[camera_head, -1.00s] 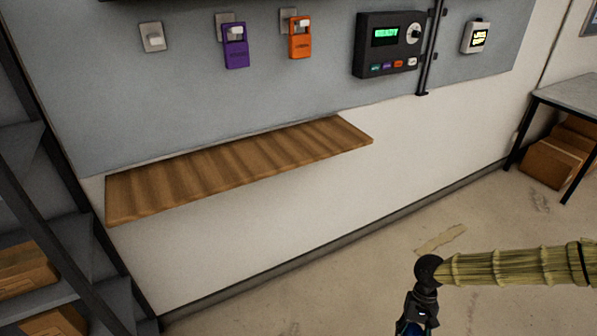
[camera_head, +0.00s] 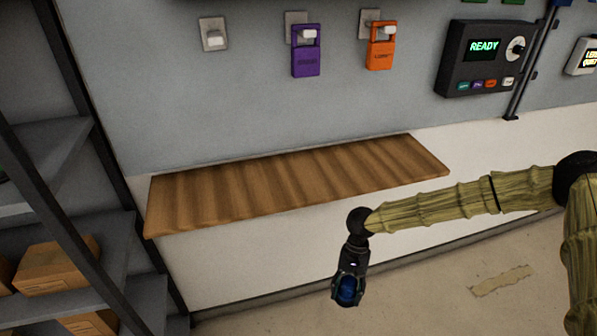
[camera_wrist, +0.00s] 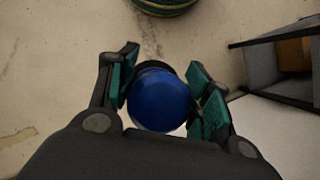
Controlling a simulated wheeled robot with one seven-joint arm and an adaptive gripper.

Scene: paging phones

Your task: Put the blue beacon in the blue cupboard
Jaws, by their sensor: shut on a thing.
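The blue beacon (camera_wrist: 160,98) is a round, glossy blue dome on a dark base, between the two green-padded fingers of my gripper (camera_wrist: 165,88) in the wrist view. My gripper is shut on it. In the head view my gripper (camera_head: 347,290) hangs pointing down in front of the wooden shelf, with the blue beacon (camera_head: 347,288) partly hidden by the fingers. It is held clear of the shelf, over the floor. No blue cupboard can be made out in these views.
The bare wooden shelf (camera_head: 300,182) juts from the wall. Purple (camera_head: 306,52) and orange (camera_head: 380,46) tags hang on hooks beside an empty hook (camera_head: 213,35). A control box (camera_head: 487,60) reads READY. A rack (camera_head: 60,195) with cardboard boxes (camera_head: 57,266) stands left.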

